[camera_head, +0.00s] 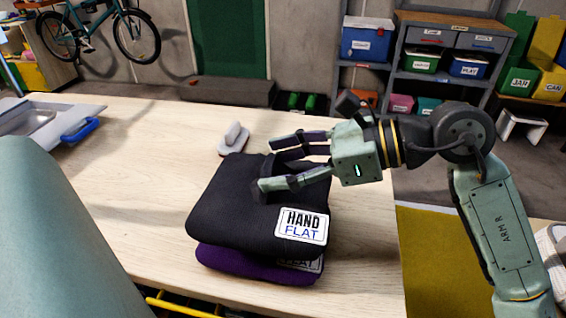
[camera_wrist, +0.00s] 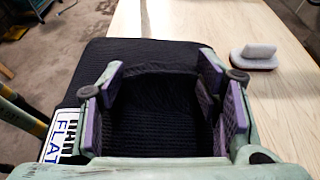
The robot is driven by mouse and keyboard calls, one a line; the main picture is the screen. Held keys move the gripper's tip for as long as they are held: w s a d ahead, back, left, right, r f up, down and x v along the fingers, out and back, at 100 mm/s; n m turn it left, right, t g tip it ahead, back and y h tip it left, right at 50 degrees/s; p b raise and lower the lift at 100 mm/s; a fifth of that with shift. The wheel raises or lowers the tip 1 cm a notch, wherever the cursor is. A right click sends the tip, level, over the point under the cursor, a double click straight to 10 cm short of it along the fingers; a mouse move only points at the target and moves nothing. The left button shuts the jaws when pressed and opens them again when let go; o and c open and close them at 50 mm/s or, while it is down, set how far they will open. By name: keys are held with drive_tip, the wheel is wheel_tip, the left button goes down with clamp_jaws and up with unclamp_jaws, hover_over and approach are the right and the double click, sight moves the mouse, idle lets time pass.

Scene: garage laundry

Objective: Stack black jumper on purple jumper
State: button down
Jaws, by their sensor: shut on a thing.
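The black jumper (camera_head: 235,205) is folded, with a white label reading "HAND FLAT". It lies on top of the folded purple jumper (camera_head: 245,264), which shows as a band below it with its own label partly covered. My gripper (camera_head: 267,167) reaches in from the right over the black jumper's upper part, its fingers shut on that cloth. In the wrist view, black knit cloth (camera_wrist: 160,125) fills the space between the fingers (camera_wrist: 172,82). The purple jumper is hidden in the wrist view. I cannot tell whether the black jumper's full weight rests on the purple one.
Both jumpers are on a pale wooden table (camera_head: 130,180). A grey brush-like object (camera_head: 233,139) stands just behind them, and it also shows in the wrist view (camera_wrist: 262,57). A metal sink (camera_head: 45,120) with a blue-handled item (camera_head: 80,130) is at left. The table's middle left is clear.

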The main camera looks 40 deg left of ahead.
drive_tip(key=shift+f+b, duration=0.35)
drive_tip(key=shift+b, duration=0.15)
drive_tip(key=c, duration=0.5)
unclamp_jaws()
drive_tip(key=shift+r+p, duration=0.5)
drive_tip(key=shift+p, duration=0.15)
drive_tip(key=b+v, duration=0.1)
drive_tip(key=v, duration=1.1)
drive_tip(key=shift+r+b, duration=0.2)
drive_tip(key=shift+b, duration=0.2)
drive_tip(key=shift+s, duration=0.15)
